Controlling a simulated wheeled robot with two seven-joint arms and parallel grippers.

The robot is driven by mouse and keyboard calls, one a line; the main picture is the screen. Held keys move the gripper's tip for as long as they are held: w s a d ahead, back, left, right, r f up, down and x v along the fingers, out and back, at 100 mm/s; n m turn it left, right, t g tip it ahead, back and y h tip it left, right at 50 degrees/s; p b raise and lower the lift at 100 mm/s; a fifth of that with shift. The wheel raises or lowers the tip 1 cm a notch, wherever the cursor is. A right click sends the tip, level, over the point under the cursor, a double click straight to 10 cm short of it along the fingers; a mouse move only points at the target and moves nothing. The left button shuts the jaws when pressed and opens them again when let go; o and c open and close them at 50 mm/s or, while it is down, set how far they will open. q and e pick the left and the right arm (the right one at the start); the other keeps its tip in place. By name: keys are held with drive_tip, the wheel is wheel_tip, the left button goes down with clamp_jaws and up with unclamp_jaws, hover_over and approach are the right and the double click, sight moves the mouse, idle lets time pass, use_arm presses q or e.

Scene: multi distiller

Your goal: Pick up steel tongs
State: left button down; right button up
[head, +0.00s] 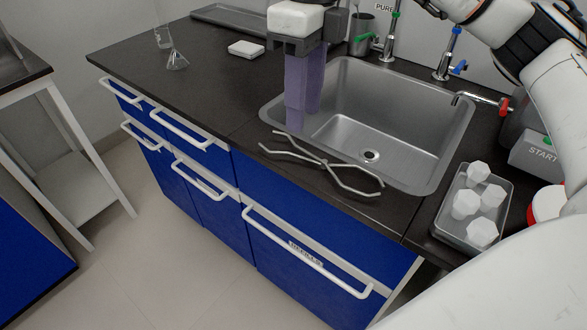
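The steel tongs (324,163) lie on the dark worktop, along the front edge of the sink, with thin crossed, bent arms. My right gripper (304,120) has purple fingers pointing down. It appears above the left end of the tongs and the sink's left front corner. Its two fingers look apart, one partly behind the other, with nothing seen between them. The tongs are not held. My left gripper is not in view.
The steel sink (440,140) is just behind the tongs. A tray (447,226) with several white pieces stands to the right, near my arm. Taps (446,66) stand behind the sink.

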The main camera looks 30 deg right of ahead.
sight(310, 154)
drive_tip(key=shift+m+h, duration=0.3)
drive_tip(key=shift+m, duration=0.4)
drive_tip(key=f, duration=0.1)
drive_tip(key=d+f, duration=0.1)
drive_tip(key=f, duration=0.1)
drive_tip(key=shift+w+d+f, duration=0.3)
drive_tip(key=shift+d+f, duration=0.1)
drive_tip(key=shift+s+f+b, duration=0.1)
drive_tip(key=shift+f+b, duration=0.25)
drive_tip(key=shift+f, duration=2.85)
clamp_jaws()
